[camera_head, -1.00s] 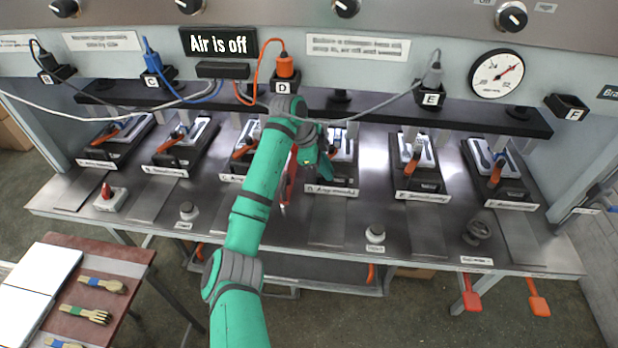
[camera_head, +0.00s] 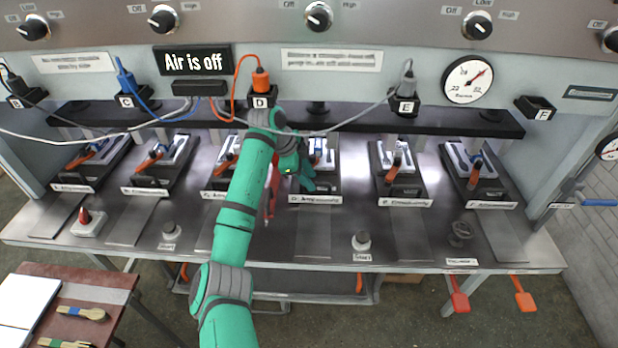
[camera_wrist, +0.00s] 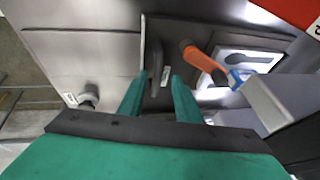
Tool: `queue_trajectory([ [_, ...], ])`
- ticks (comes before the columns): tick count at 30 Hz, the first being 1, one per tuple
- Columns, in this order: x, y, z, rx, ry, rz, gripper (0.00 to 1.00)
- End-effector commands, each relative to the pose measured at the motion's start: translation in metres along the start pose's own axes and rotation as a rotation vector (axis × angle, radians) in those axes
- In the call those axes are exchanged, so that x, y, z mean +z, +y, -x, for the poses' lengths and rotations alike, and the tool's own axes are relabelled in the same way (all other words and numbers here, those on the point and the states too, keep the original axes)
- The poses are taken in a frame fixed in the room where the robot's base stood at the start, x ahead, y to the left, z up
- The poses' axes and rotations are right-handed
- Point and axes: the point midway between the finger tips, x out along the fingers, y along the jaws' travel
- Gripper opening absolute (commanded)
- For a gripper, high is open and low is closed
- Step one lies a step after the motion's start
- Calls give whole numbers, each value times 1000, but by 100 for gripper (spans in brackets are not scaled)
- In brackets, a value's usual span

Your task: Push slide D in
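Slide D (camera_head: 316,199) is the black unit with a white front label, fourth from the left on the steel bench, in the head view. My arm and gripper (camera_head: 305,181) hide its left part; a spoon-shaped mould and a bit of its orange lever show behind. In the wrist view, a dark upright handle (camera_wrist: 155,62) with a small white label stands on the slide's front. My gripper (camera_wrist: 159,80) has its two green fingers apart, one on each side of this handle. I cannot tell whether they touch it. The orange lever (camera_wrist: 203,62) with a blue tip lies to the right.
Similar slides stand on both sides, such as the one at the right (camera_head: 405,202). A grey knob (camera_head: 361,241) sits on the bench front. A red tool (camera_head: 271,190) shows beside my arm. A sign (camera_head: 192,60) reads "Air is off". A grey cable crosses behind my wrist.

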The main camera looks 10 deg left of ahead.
Motion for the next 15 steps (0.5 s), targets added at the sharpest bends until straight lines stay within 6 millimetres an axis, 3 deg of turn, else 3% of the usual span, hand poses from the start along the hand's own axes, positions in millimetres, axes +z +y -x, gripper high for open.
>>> queue_trajectory([
  [3,4,0,12,-4,0,2,31],
  [15,68,35,44,-2,0,3,31],
])
